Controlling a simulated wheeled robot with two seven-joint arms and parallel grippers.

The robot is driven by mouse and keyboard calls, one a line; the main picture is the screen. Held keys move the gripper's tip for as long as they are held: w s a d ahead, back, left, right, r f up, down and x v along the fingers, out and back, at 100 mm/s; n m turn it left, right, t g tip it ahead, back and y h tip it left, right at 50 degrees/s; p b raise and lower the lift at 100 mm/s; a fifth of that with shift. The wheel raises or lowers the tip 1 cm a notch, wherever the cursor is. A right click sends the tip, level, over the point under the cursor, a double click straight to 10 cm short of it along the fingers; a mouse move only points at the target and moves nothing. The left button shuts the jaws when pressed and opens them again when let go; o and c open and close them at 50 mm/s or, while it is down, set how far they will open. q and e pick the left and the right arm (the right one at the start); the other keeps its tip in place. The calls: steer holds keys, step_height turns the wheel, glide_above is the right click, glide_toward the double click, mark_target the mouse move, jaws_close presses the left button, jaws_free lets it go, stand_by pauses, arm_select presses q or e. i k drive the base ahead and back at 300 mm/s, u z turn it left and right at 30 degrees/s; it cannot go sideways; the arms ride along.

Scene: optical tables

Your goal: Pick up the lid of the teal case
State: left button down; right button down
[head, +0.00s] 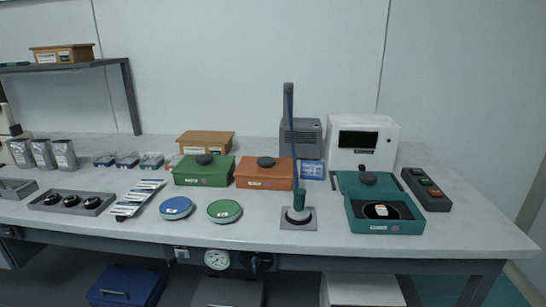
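The teal case (386,227) stands near the front edge of the table, right of centre. Its front part is open and shows a dark round recess with a small white and orange object (381,210) in it. The teal lid (348,184) with a dark round knob (368,178) is at the back of the case. I cannot tell if it rests on the case's rear or behind it. Neither of my grippers is in view.
A white box-shaped instrument (363,142) stands behind the lid, and a dark button box (426,189) is to the right. A stand with a tall dark post (298,218) is to the left. Closed green (203,172) and orange (264,175) cases are further left. The table's right front is clear.

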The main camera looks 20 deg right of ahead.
mark_target(357, 180)
steer(key=z, duration=1.2)
